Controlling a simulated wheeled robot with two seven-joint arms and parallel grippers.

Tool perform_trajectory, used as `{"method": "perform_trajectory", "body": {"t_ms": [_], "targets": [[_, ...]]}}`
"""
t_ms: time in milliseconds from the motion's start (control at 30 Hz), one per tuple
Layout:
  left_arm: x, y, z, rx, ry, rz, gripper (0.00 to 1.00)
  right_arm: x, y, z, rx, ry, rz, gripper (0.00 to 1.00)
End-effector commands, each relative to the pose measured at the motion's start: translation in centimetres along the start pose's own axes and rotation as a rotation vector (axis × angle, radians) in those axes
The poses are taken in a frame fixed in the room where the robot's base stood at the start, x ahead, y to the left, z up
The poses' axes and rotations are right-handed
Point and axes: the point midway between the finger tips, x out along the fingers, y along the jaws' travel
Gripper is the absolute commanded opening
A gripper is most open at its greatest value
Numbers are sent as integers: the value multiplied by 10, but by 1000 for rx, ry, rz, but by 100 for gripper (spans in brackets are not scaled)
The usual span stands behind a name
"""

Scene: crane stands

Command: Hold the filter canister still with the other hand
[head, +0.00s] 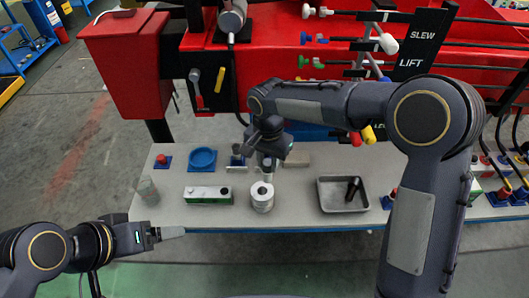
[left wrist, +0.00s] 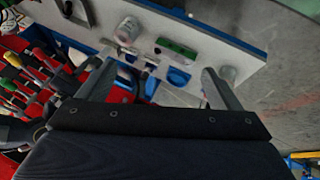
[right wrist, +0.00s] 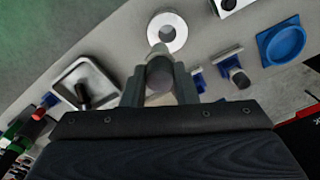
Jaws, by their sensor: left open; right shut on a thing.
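The filter canister (head: 262,197), a pale metal cylinder with a hole in its top, stands on the white bench; it also shows in the left wrist view (left wrist: 127,30) and, as a ring, in the right wrist view (right wrist: 168,32). My right gripper (head: 266,165) is shut on a grey cylindrical piece (right wrist: 159,74) just behind and above the canister; whether that piece touches the canister is unclear. My left gripper (head: 172,233) is open and empty, off the bench's front left edge, apart from the canister; its spread fingers show in the left wrist view (left wrist: 158,85).
A green and white box (head: 208,196) lies left of the canister, a clear jar (head: 148,192) farther left. A blue dish (head: 202,159) is behind them. A metal tray (head: 328,204) holding a dark object is at right. The red crane (head: 280,40) with levers stands behind.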

Motion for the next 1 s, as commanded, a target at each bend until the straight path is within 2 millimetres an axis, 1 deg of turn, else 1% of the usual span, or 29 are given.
{"method": "perform_trajectory", "body": {"t_ms": [33, 133, 367, 400, 467, 567, 667, 767, 900, 967, 1000], "targets": [[3, -1, 1, 0, 0, 0, 86, -1, -6, 5, 18, 0, 0, 1], [3, -2, 2, 0, 0, 0, 86, -6, -12, 10, 43, -1, -1, 1], [3, -1, 1, 0, 0, 0, 86, -7, -13, 10, 48, -2, 1, 1], [3, -1, 1, 0, 0, 0, 81, -7, -13, 10, 48, -2, 1, 1], [4, 0, 0, 1, 0, 5, 80, -7, -12, 10, 48, -2, 1, 1], [10, 7, -6, 6, 0, 30, 80, -7, -12, 10, 48, -2, 0, 1], [23, 22, -19, 13, 3, 81, 80, -6, -12, 10, 47, -2, 0, 1], [44, 44, -35, 12, 7, 142, 80, -6, -12, 10, 47, -2, 0, 1], [80, 78, -53, -4, 18, 207, 80, -6, -12, 10, 47, -2, 0, 1], [97, 92, -57, -14, 22, 220, 80, -6, -12, 10, 47, -2, 0, 1], [109, 100, -59, -21, 26, 225, 80, -6, -12, 10, 47, -2, 0, 1]]}}
